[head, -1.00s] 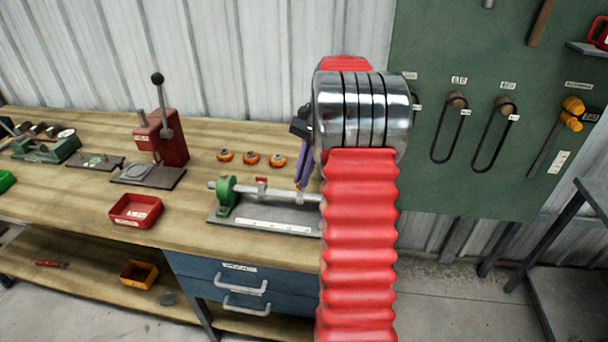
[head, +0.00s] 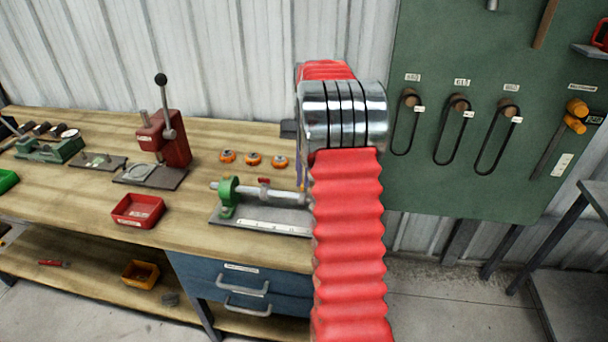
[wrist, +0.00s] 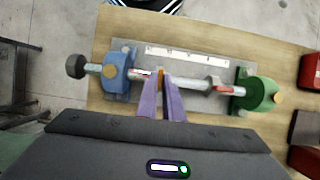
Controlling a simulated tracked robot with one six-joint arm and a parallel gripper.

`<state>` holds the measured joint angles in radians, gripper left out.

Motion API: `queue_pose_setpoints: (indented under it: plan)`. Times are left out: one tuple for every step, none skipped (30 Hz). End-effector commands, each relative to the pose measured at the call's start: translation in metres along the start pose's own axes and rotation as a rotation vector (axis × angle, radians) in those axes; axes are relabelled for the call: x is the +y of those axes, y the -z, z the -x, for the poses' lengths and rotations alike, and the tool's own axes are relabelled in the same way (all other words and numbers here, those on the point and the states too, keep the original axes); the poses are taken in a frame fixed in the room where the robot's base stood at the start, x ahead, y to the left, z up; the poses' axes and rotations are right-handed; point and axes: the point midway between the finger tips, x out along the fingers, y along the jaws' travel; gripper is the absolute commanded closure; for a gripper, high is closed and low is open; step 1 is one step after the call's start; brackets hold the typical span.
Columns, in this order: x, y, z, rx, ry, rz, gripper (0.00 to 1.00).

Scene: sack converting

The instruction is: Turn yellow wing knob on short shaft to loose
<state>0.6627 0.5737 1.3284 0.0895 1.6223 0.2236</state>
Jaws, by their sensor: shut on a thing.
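A steel shaft (wrist: 196,83) runs between a blue bearing block (wrist: 117,71) and a green bearing block (wrist: 262,93) on a grey baseplate (wrist: 215,58). A small yellow-orange piece, the wing knob (wrist: 161,74), shows on the shaft between my fingertips. My gripper (wrist: 162,88), with purple fingers, is shut on it; the fingers hide most of the knob. In the head view the shaft (head: 284,196) and green block (head: 228,194) show left of my arm, which hides the knob, the blue block and most of my gripper.
A second knob, red (head: 264,182), sits on the shaft. A black knob (wrist: 75,66) is at the blue block's end. Several orange pieces (head: 252,159) lie behind the fixture. A red tray (head: 138,210) and a red press (head: 165,143) stand left. Bench between is clear.

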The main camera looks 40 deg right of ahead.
Motion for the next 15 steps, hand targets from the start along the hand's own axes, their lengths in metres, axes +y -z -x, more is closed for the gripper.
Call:
queue_pose_setpoints:
  plan:
    - [-0.0001,0.0014,0.0015,0.008,0.0,0.002,1.0]
    - [-0.0001,0.0014,0.0015,0.008,0.001,0.001,1.0]
    - [-0.0001,0.0014,0.0015,0.008,0.001,0.001,1.0]
    - [-0.0001,0.0014,0.0015,0.008,0.001,0.001,1.0]
    - [-0.0002,0.0014,0.0015,0.008,0.001,0.001,1.0]
    - [-0.0002,0.0014,0.0015,0.007,0.001,0.001,1.0]
    - [-0.0002,0.0013,0.0015,0.007,0.001,0.001,1.0]
    - [-0.0002,0.0013,0.0015,0.007,0.001,0.001,1.0]
    - [-0.0002,0.0012,0.0015,0.007,0.001,0.001,0.9]
    - [-0.0002,0.0011,0.0014,0.006,0.001,0.001,0.88]
    - [-0.0003,0.001,0.0013,0.006,0.001,0.001,0.86]
    - [-0.0003,0.0009,0.0011,0.005,0.001,0.001,0.83]
    - [-0.0003,0.0007,0.001,0.005,0.001,0.001,0.81]
    - [-0.0003,0.0007,0.0009,0.004,0.001,0.001,0.79]
    - [-0.0003,0.0006,0.0007,0.004,0.001,0.001,0.76]
